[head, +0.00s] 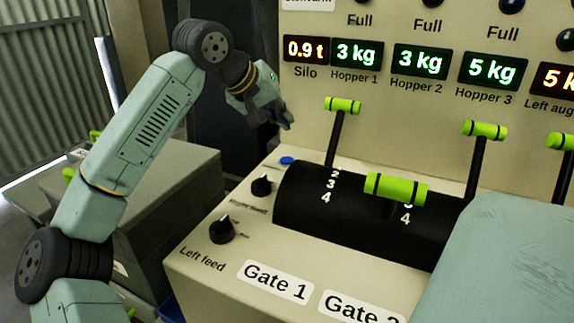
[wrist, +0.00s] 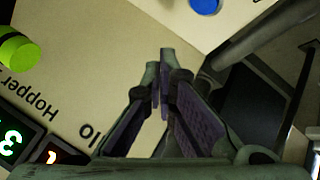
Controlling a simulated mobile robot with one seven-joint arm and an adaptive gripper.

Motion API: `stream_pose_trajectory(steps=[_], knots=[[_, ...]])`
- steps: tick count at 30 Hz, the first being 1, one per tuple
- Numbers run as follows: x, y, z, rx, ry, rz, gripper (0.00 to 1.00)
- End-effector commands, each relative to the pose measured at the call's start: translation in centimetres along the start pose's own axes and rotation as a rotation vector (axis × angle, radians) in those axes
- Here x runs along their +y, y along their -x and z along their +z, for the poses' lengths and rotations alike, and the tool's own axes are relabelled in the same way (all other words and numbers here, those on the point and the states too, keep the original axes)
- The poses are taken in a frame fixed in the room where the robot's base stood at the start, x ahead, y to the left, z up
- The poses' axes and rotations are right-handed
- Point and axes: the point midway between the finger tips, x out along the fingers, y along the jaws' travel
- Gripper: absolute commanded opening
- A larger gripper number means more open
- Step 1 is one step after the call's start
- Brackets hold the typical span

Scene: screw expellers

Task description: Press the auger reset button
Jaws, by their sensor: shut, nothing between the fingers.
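A small round blue button (head: 287,160) sits on the beige console top, at its back left corner; no label for it can be read. It also shows at the top edge of the wrist view (wrist: 205,5), partly cut off. My gripper (head: 287,122) is shut and empty, with its fingers pointing down and right in the head view. It hangs above the button and appears apart from it. In the wrist view the closed fingertips (wrist: 160,58) lie below and left of the button.
Two black knobs (head: 222,230) stand in front of the button. A green-handled lever (head: 342,106) rises to its right, with more levers beyond. The upright panel with displays (head: 356,53) is close behind. A dark gap lies left of the console.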

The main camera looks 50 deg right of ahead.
Motion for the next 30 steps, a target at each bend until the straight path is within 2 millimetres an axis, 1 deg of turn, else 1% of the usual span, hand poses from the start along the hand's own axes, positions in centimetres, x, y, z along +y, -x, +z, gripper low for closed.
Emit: stream_pose_trajectory(steps=[1, 6, 12, 30], knots=[[-0.7, -1.0, 0.8, -0.001, 0.001, 0.002, 0.00], [-1.9, -2.8, 2.0, -0.001, 0.000, 0.003, 0.00], [-2.8, -3.9, 2.9, 0.000, 0.001, 0.001, 0.00], [-2.9, -4.1, 3.0, 0.000, 0.001, 0.001, 0.00]])
